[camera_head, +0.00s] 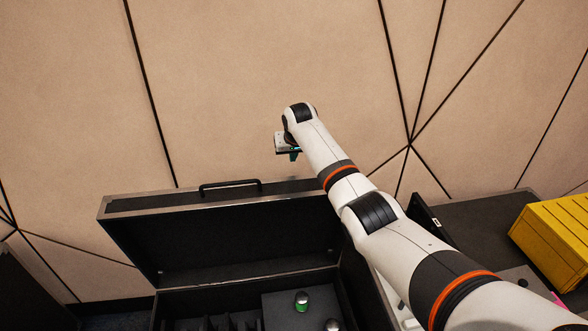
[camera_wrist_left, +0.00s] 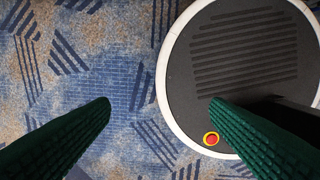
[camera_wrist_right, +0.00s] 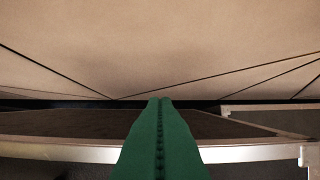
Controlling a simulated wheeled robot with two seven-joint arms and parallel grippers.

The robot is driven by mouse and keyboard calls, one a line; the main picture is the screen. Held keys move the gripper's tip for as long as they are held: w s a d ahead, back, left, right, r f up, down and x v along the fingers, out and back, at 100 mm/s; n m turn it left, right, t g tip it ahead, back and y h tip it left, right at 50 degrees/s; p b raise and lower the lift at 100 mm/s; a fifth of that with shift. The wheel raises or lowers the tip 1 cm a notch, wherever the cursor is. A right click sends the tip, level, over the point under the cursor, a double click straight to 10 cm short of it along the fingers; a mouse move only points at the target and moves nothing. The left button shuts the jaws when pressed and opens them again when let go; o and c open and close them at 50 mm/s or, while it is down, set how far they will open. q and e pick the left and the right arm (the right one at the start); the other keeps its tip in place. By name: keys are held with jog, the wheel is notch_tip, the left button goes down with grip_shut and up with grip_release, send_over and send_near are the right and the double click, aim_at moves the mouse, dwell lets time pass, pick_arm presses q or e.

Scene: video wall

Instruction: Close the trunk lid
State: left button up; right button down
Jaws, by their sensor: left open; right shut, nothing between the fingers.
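The black trunk (camera_head: 240,281) with metal edging stands below in the head view. Its lid (camera_head: 215,235) is open and raised, with a handle (camera_head: 230,185) along its upper edge. My right arm reaches over the trunk's right side. The right gripper (camera_head: 294,154) is shut and empty, above and beyond the lid's upper edge, near the wall. In the right wrist view its green fingers (camera_wrist_right: 160,102) are pressed together, and a metal edge crosses behind them. Contact with the lid cannot be told. My left gripper (camera_wrist_left: 158,100) is open and empty over the carpet.
Inside the trunk are dark dividers and a small green-and-silver item (camera_head: 301,302). A dark surface (camera_head: 470,222) with a yellow case (camera_head: 556,240) lies to the right. A panelled beige wall (camera_head: 270,80) stands behind. Patterned blue carpet (camera_wrist_left: 60,80) shows below my left gripper.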

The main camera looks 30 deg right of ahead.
jog(key=shift+s+a+f+p, duration=0.1)
jog(key=shift+s+f+p, duration=0.15)
jog(key=shift+f+p, duration=0.35)
jog(key=shift+s+a+f+p, duration=0.1)
jog(key=shift+s+f+p, duration=0.25)
jog(key=shift+f, duration=0.45)
jog(key=shift+s+f+p, duration=0.15)
jog(key=shift+f+p, duration=0.4)
jog(key=shift+f, duration=0.15)
jog(key=shift+s+f, duration=0.1)
jog(key=shift+s, duration=0.05)
pick_arm(q)
jog(key=w+r, duration=0.1)
jog(key=r, duration=0.1)
jog(key=w+r, duration=0.1)
jog(key=shift+w+d+r, duration=0.1)
jog(key=shift+w+d, duration=0.15)
jog(key=shift+w, duration=0.1)
jog(key=shift+a, duration=0.1)
pick_arm(e)
jog(key=shift+f, duration=0.15)
